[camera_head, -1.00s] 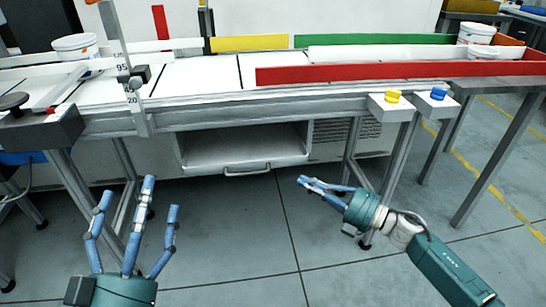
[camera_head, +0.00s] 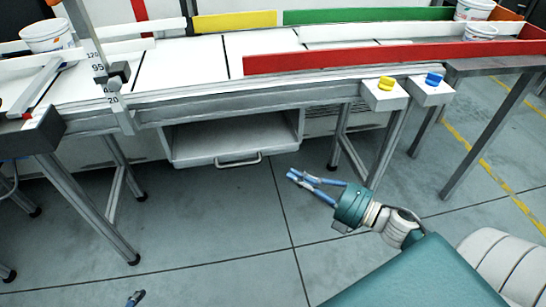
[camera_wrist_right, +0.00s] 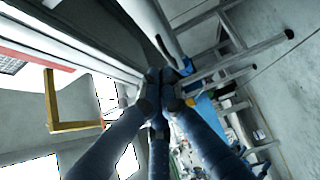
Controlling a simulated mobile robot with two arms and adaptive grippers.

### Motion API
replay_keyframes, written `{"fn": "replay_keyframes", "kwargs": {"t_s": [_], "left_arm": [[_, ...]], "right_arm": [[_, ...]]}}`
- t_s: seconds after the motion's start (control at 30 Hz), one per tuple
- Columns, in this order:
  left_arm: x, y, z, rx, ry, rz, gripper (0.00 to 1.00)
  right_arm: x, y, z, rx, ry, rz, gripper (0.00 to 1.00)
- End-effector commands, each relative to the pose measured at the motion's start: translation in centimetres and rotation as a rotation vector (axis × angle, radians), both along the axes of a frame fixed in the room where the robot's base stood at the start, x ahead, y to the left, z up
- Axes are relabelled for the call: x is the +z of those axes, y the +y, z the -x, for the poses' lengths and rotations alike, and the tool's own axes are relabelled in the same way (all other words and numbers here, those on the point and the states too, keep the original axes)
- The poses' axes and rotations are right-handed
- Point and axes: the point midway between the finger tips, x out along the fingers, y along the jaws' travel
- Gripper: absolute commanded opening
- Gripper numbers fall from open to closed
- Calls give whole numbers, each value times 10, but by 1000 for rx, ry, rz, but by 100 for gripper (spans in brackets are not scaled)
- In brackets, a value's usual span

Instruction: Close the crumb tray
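The crumb tray (camera_head: 225,139) is a pale grey drawer under the long table. It stands pulled out, with its open top showing and a metal bar handle (camera_head: 238,161) on its front. My right gripper (camera_head: 291,175) is to the right of the handle and apart from it, pointing left. Its blue fingers are drawn together at the tips with nothing between them; the right wrist view also shows the fingertips (camera_wrist_right: 167,80) meeting. Of my left gripper, only one fingertip (camera_head: 136,298) shows at the bottom edge; its other fingers are out of frame.
The table's metal legs (camera_head: 92,207) stand left of the tray, with more legs (camera_head: 350,155) to its right. A yellow button (camera_head: 386,83) and a blue button (camera_head: 434,79) sit on white boxes at the table edge. The floor (camera_head: 200,225) before the tray is clear.

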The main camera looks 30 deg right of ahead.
Motion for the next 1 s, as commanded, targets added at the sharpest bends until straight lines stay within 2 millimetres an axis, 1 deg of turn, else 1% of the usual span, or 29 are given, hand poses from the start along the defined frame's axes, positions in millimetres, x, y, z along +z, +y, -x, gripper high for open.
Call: {"fn": "replay_keyframes", "kwargs": {"t_s": [0.03, 0.1, 0.27, 0.3, 0.43, 0.6, 0.7, 1.0], "left_arm": [[2, -3, -9, -3, -36, 8, 93], [9, -7, -20, -7, -86, 19, 93], [24, -14, -43, -15, -194, 42, 93], [29, -17, -49, -17, -227, 50, 93], [45, -23, -66, -24, -318, 70, 93], [60, -28, -78, -29, -394, 87, 93], [64, -30, -81, -30, -415, 92, 93], [66, -30, -83, -31, -423, 94, 93]], "right_arm": [[0, 6, -11, 2, -4, 0, 0], [0, 13, -25, 2, -5, 2, 0], [0, 30, -55, 2, -5, 1, 0], [-1, 26, -60, -1, -2, 2, 0], [-1, 22, -74, -1, -1, 0, 0], [-1, 19, -86, 0, 0, -1, 0], [-1, 18, -89, 0, 1, 0, 0], [0, 17, -90, 0, 2, -1, 0]]}}
